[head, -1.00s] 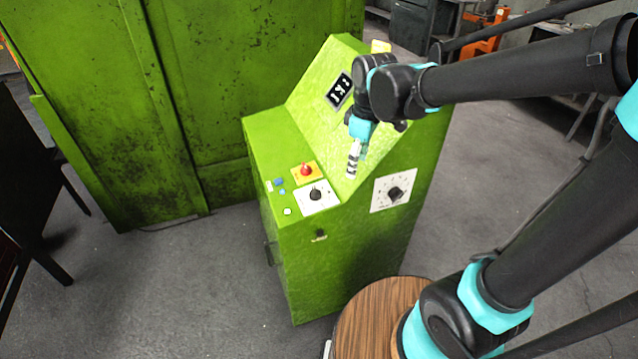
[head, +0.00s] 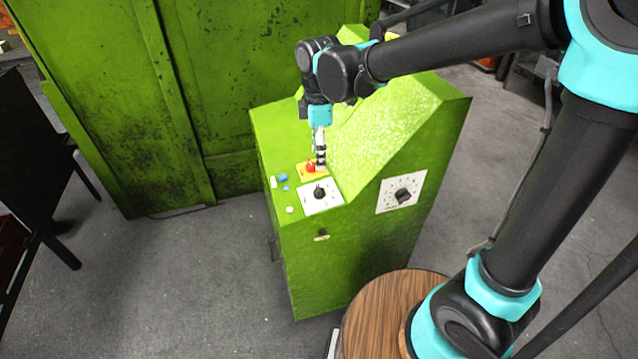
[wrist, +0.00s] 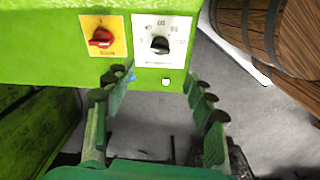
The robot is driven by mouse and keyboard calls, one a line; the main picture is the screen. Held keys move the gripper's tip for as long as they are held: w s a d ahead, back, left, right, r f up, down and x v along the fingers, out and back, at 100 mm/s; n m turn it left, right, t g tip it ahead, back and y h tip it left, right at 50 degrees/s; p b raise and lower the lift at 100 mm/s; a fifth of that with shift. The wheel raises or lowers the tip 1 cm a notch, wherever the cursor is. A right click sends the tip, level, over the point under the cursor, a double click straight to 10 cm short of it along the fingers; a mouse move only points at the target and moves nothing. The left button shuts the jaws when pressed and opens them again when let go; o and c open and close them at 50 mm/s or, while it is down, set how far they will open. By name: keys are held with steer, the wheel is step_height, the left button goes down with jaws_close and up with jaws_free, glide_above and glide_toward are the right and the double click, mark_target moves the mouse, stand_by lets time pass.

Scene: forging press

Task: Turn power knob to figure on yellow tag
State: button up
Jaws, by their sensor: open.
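A black dial knob (head: 319,192) sits on a white plate on the console top. It also shows in the wrist view (wrist: 159,45), with numbers around it too small to read surely. A second black knob (head: 403,195) on a white scale plate is on the console's right face. Which one is the power knob I cannot tell. A small yellow tag (head: 392,36) shows partly behind my arm; its figure is unreadable. My gripper (head: 320,162) is above the console top near the red knob. In the wrist view, its open, empty fingers (wrist: 158,82) point towards the black knob's plate, apart from the knob.
A red knob (head: 311,168) on a yellow plate is beside the black knob; it also shows in the wrist view (wrist: 101,38). Small blue and white buttons (head: 283,178) are to its left. The sloped panel (head: 385,125) rises behind. A large green cabinet (head: 100,100) stands left.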

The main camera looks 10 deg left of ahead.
mark_target(319, 187)
step_height(319, 187, down, 12)
steer(key=shift+w+r, duration=0.15)
steer(key=shift+r, duration=0.05)
steer(key=shift+c, duration=0.3)
steer(key=c, duration=1.1)
